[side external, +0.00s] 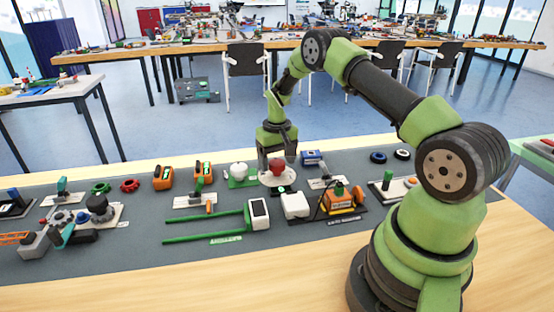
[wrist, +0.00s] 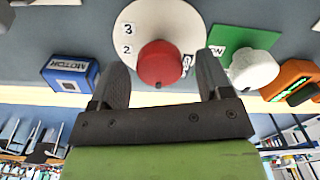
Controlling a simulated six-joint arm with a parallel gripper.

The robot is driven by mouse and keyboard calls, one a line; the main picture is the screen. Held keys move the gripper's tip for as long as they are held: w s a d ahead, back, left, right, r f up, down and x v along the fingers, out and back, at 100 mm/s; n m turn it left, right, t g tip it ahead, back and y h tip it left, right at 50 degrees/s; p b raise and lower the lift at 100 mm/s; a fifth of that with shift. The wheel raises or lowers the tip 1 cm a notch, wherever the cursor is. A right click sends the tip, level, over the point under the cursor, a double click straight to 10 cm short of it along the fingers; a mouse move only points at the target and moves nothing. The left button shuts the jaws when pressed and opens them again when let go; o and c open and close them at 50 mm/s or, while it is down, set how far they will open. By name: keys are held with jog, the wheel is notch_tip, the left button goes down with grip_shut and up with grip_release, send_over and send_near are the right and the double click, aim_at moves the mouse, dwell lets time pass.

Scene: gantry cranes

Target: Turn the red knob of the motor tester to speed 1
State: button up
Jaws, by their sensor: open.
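The red knob (wrist: 158,64) sits on a round white dial plate (wrist: 143,20) in the wrist view. The numbers 2 and 3 show on the dial's left side, and part of another marking shows at the knob's right. In the side view the knob (side external: 277,166) is on the dial plate (side external: 266,180) on the grey mat. My gripper (wrist: 163,85) is open, with one finger on each side of the knob and visible gaps between. In the side view my gripper (side external: 277,160) points down over the knob. A blue box marked MOTOR (wrist: 70,75) stands beside the dial.
A white knob (wrist: 254,68) on a green plate (wrist: 232,40) and an orange device (wrist: 292,80) are near the dial. In the side view, a white box (side external: 295,205) and an orange device on a dark base (side external: 342,199) stand in front. Green rails (side external: 205,227) lie at front left.

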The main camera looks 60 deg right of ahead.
jog(key=c, duration=0.9)
jog(key=shift+c, duration=0.2)
jog(key=shift+m, duration=0.3)
jog(key=m, duration=0.3)
jog(key=shift+a+m, duration=0.1)
jog(key=shift+m, duration=2)
